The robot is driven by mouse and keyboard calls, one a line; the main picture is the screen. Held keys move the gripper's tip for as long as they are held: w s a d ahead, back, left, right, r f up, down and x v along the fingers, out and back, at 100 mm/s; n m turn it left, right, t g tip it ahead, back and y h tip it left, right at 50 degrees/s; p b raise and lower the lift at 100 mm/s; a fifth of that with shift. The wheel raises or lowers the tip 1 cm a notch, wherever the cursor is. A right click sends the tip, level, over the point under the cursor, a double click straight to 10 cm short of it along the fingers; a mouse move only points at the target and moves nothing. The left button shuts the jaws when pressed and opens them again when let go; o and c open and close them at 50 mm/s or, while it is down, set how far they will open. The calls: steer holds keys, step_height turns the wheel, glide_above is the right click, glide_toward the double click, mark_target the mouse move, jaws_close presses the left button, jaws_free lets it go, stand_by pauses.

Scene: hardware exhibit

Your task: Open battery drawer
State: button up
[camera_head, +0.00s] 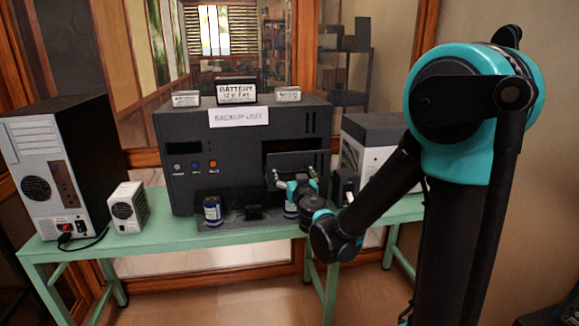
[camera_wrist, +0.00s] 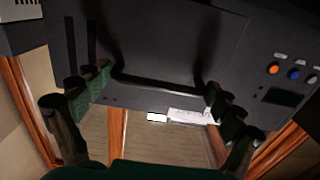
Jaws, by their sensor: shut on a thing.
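The dark grey backup unit (camera_head: 240,140) stands on a green table, with a "BACKUP UNIT" label on top. Its battery drawer front (camera_head: 285,160) is at the lower right of the unit's face, with a dark opening above it. The front appears to stand out from the face; how far is hard to tell. My gripper (camera_head: 296,186) is in front of the drawer. In the wrist view, a dark bar handle (camera_wrist: 160,86) crosses the panel between the fingers of my gripper (camera_wrist: 158,98), which is shut on it. The drawer's inside is hidden.
A battery box (camera_head: 236,92) sits on the unit between two smaller boxes. A computer tower (camera_head: 60,165) and small white box (camera_head: 128,206) are left; a grey-white case (camera_head: 370,145) is right.

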steer(key=v, duration=0.6)
steer(key=shift+s, duration=0.2)
steer(key=shift+d, duration=0.1)
steer(key=o, duration=1.3)
steer(key=shift+o, duration=0.2)
steer(key=v, duration=1.2)
steer(key=shift+d, duration=0.1)
